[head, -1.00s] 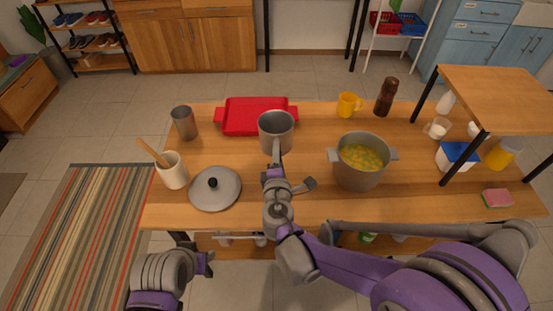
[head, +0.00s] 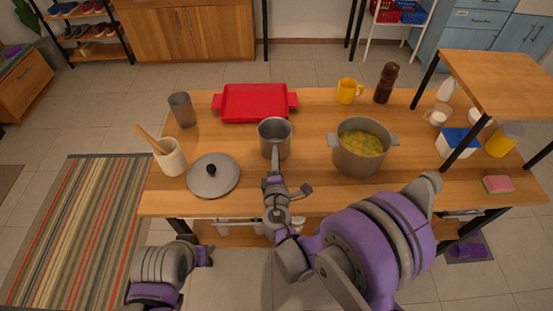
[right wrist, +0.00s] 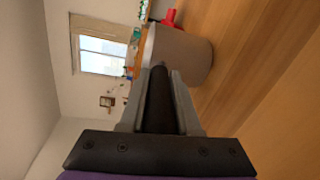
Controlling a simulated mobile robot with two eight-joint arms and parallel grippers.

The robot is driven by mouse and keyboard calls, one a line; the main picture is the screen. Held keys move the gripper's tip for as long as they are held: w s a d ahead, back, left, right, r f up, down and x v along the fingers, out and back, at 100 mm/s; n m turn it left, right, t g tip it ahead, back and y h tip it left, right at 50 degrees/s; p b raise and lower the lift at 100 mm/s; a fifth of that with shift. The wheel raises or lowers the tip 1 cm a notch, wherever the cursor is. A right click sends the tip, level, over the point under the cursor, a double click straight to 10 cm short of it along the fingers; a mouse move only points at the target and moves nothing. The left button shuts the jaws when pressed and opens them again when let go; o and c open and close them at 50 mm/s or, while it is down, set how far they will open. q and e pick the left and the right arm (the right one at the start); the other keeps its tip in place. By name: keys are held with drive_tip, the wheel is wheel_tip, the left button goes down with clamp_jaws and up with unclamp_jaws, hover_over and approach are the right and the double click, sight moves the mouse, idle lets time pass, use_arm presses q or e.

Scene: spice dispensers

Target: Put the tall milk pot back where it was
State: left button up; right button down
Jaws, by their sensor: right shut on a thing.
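The tall milk pot (head: 275,141) is a grey, upright, open pot with a long handle, at the middle of the wooden table between the red tray and the stew pot. My right gripper (head: 275,177) is shut on its handle from the near side. In the right wrist view the dark handle (right wrist: 160,100) lies between the fingers (right wrist: 159,105), and the pot (right wrist: 182,55) is beyond them. I cannot tell whether its base touches the table. My left gripper (head: 207,252) is off the table's near edge at the lower left; its jaw opening is unclear.
The red tray (head: 255,104) is behind the pot. The stew pot (head: 362,160) is close on the right. A lid (head: 212,178), utensil crock (head: 171,158) and metal cup (head: 182,108) are left. A yellow mug (head: 349,90) and brown mill (head: 386,82) stand back right.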

drive_tip(key=c, duration=1.1)
unclamp_jaws()
drive_tip(key=shift+f, duration=0.2)
drive_tip(key=o, duration=0.5)
drive_tip(key=shift+r, duration=0.1)
drive_tip(key=shift+r, duration=0.15)
drive_tip(key=s, duration=0.4)
drive_tip(key=s+r, duration=0.1)
drive_tip(key=s, duration=0.3)
drive_tip(key=s+b, duration=0.1)
drive_tip(key=s, duration=0.3)
drive_tip(key=shift+a+r, duration=0.1)
drive_tip(key=shift+r, duration=0.3)
